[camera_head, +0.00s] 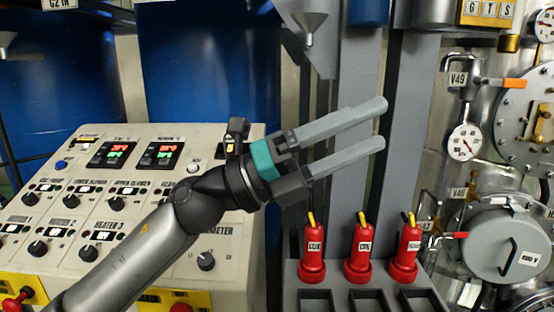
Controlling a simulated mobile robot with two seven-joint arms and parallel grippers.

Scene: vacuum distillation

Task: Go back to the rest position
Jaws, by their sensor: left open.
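My left gripper (382,124) is raised in the middle of the head view, reaching up and to the right from the lower left. Its two long grey fingers are spread apart with nothing between them. A teal band circles its wrist. It is in front of the grey column and above several red plugs in a row. My right gripper does not show.
A slanted control panel (120,145) with knobs and displays fills the left, partly hidden by my arm. Red plugs (312,256) stand on a grey holder (290,290). Blue tanks (190,60) are behind. Valves, a gauge (465,143) and a round vessel door (505,245) are at right.

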